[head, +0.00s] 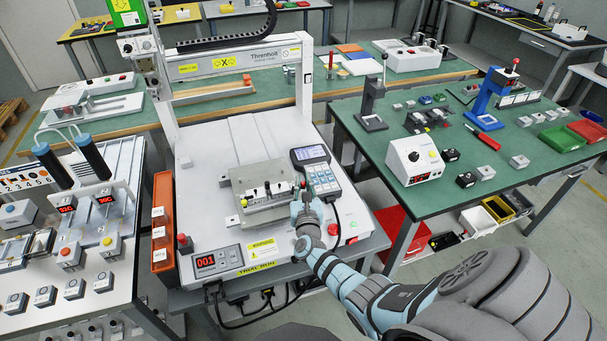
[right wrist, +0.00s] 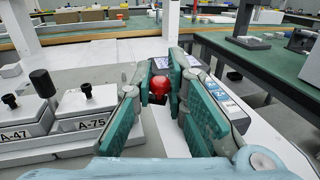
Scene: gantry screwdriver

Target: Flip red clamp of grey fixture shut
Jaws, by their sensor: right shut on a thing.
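The grey fixture (head: 262,208) sits on the white bed of the gantry machine. It carries small blocks with black knobs; two labelled A-47 (right wrist: 25,128) and A-75 (right wrist: 85,122) show in the right wrist view. The red clamp's rounded tip (right wrist: 160,86) shows between the teal fingers of my right gripper (right wrist: 162,78). My right gripper is shut on it, at the right end of the fixture in the head view (head: 299,203). The gripper mostly hides the clamp in the head view, so its angle cannot be told. My left gripper is not in view.
A handheld keypad unit (head: 318,172) stands just behind and right of my gripper. The gantry frame (head: 306,90) rises behind. The bed left of the fixture is clear.

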